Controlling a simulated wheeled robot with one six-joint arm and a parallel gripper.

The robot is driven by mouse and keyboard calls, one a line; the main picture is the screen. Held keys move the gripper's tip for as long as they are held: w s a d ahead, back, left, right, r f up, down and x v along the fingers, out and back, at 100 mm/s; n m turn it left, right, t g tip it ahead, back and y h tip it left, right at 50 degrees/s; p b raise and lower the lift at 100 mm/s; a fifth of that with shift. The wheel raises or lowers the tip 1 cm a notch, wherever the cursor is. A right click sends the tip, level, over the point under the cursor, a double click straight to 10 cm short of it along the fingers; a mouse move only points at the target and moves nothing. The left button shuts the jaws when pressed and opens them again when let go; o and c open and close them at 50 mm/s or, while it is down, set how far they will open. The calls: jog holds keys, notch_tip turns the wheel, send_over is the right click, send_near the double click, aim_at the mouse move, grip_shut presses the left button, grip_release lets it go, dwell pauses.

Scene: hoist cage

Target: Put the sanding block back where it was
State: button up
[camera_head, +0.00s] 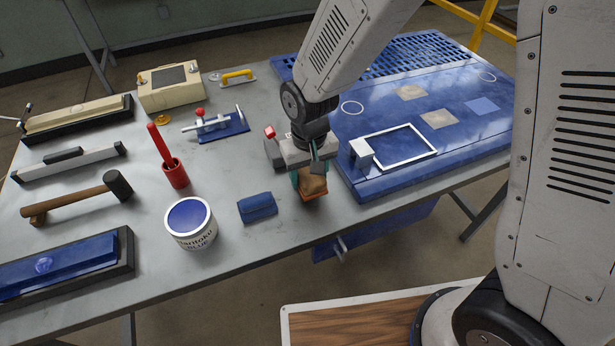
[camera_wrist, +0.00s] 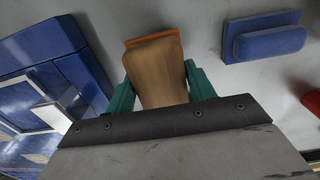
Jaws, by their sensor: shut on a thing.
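The sanding block (camera_head: 313,187) has a brown wooden grip on an orange base. My gripper (camera_head: 309,178) is shut on it near the table's front edge, left of the blue plate. In the wrist view the sanding block (camera_wrist: 155,72) sits between the two green fingers of my gripper (camera_wrist: 161,85), with its orange edge at the far end. I cannot tell whether its underside touches the table. My gripper hides part of the block in the head view.
A blue block (camera_head: 257,207) lies left of my gripper, and it shows in the wrist view (camera_wrist: 268,42). The raised blue plate (camera_head: 460,150) bears a white frame (camera_head: 405,146). Bare table lies between these.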

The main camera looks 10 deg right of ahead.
jog(key=shift+d+f, duration=0.15)
jog(key=shift+f, duration=0.85)
jog(key=o, duration=1)
jog(key=shift+f, duration=0.15)
jog(key=shift+o, duration=0.2)
